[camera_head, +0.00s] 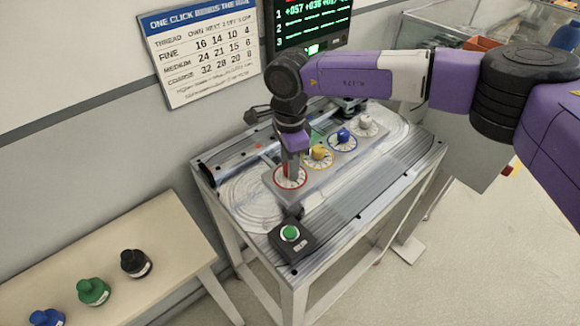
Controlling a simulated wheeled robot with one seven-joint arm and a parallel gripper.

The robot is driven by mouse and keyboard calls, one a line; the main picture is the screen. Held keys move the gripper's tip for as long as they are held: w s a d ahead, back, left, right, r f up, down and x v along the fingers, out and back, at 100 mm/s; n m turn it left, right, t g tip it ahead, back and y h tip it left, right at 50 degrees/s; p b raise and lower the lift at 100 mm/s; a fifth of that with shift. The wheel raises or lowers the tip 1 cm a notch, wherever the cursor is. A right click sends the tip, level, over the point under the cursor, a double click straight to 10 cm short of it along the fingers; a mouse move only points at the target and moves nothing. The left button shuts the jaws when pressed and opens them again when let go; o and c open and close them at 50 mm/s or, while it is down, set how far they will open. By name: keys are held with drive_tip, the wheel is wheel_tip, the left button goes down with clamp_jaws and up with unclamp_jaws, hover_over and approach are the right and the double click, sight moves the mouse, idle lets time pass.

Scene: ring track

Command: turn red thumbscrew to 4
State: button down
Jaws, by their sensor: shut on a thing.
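My gripper (291,165) points down over the red-ringed dial (290,183) at the near left end of a row of dials. It is shut on the red thumbscrew, which is mostly hidden by the fingers. The dial's numbers are too small to read. To its right along the panel are a yellow thumbscrew (319,152), a blue thumbscrew (344,135) and a white thumbscrew (365,121), each on its own round dial. A wall screen (312,22) shows green figures, partly hidden by my arm.
A black box with a green button (290,233) sits at the bench's near edge. A wall chart (200,45) lists threads. Open floor lies at right.

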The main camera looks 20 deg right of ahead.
drive_tip(key=shift+n, duration=0.3)
drive_tip(key=c, duration=1)
unclamp_jaws()
drive_tip(key=shift+c, duration=0.2)
drive_tip(key=shift+r, duration=0.1)
wheel_tip(320, 180, up, 8)
drive_tip(key=shift+f+b, duration=0.15)
drive_tip(key=shift+b, duration=0.45)
